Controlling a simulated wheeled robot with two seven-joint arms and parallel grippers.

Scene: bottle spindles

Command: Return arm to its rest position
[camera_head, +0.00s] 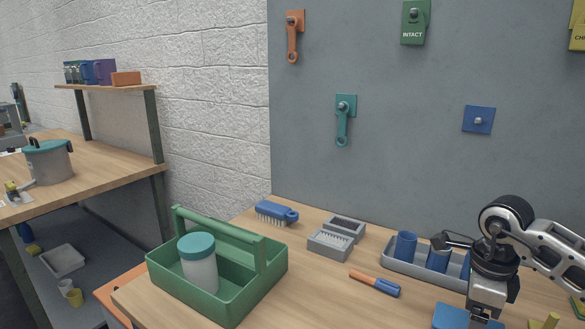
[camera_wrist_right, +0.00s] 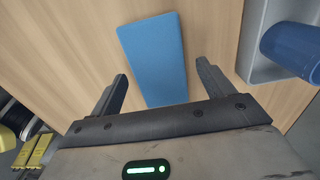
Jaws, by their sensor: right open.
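My right arm comes in from the right in the head view. Its gripper (camera_head: 484,318) points down over the workbench near the front right. In the right wrist view the gripper (camera_wrist_right: 162,74) is open, with its two fingers spread apart and nothing held between them. A flat blue block (camera_wrist_right: 153,50) lies on the wood beyond and below the fingers. It also shows in the head view (camera_head: 450,318), partly hidden by the gripper. My left gripper is not in view.
A grey tray (camera_head: 393,262) with blue cups stands close behind my right gripper. A screwdriver (camera_head: 375,283), a blue brush (camera_head: 276,212), grey bins (camera_head: 330,243) and a green caddy (camera_head: 222,309) holding a white jar (camera_head: 199,268) lie leftward. Yellow pieces (camera_head: 551,321) are at right.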

